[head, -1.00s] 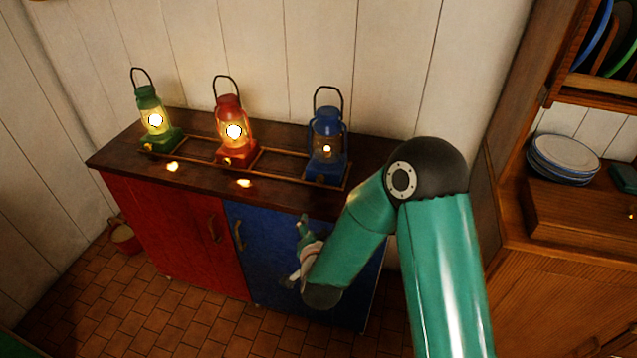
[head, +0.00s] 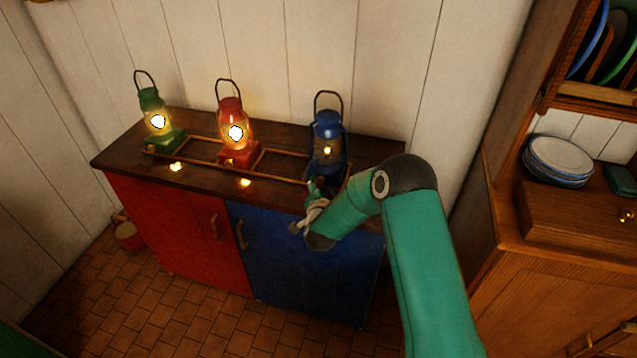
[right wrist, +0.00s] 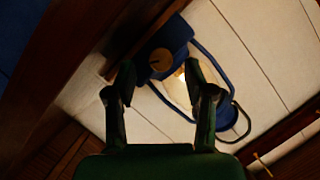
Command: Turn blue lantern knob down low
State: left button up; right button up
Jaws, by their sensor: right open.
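The blue lantern (head: 327,128) stands upright at the right end of the dark counter, with a small flame in its glass. In the right wrist view the lantern's blue base (right wrist: 163,40) carries a round brass knob (right wrist: 161,60). My right gripper (head: 313,190) is at the counter's front edge, just in front of the blue lantern's base. In the right wrist view its two fingers (right wrist: 160,78) are spread, with the knob showing between and beyond their tips. Nothing is held. Whether a finger touches the knob cannot be told. My left gripper is not in view.
A red lantern (head: 231,110) and a green lantern (head: 153,105) burn brightly to the left. A low wooden rail (head: 205,163) runs along the counter (head: 125,160). Below are red (head: 165,225) and blue (head: 300,270) cabinet doors. A wooden cupboard with plates (head: 560,157) stands at right.

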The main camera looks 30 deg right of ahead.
jog(key=shift+x, duration=1)
grip_shut()
jog(key=shift+a+n+g+h, duration=0.15)
jog(key=shift+n+g+h, duration=0.35)
jog(key=shift+n+g, duration=0.8)
jog(key=shift+n+t, duration=0.3)
